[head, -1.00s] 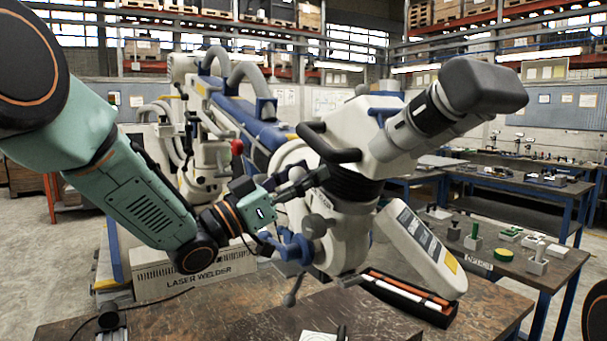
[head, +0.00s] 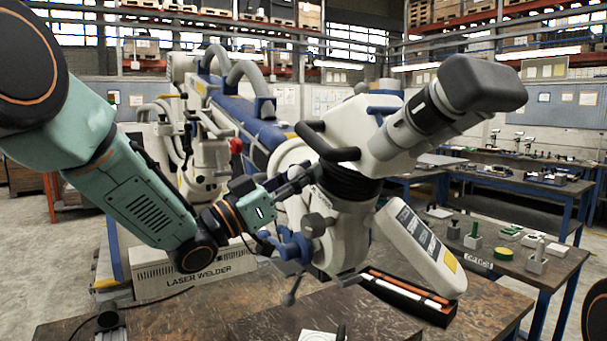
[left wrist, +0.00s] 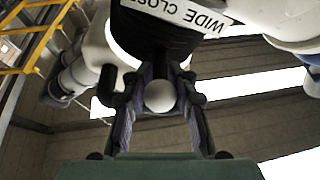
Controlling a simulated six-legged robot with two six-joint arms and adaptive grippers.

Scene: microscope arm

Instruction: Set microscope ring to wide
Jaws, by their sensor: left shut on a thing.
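The microscope (head: 345,125) is a white head with a dark eyepiece tube, carried on a blue and white arm. Its black ring (head: 348,184) sits under the head. In the left wrist view the ring (left wrist: 155,32) carries a white label (left wrist: 185,14) reading "WIDE CLOSE", seen upside down. My left gripper (head: 311,178) comes in from the left at the ring's side. In the left wrist view its fingers (left wrist: 158,92) are closed on a pale round knob (left wrist: 160,96) just below the ring. The knob is hidden in the head view. My right gripper is out of view.
A white panel arm (head: 420,248) hangs right of the microscope. A blue clamp (head: 291,246) is below my left gripper. A brown table (head: 480,318) with a tray of rods (head: 408,298) lies underneath. A laser welder box (head: 195,272) stands behind my left arm.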

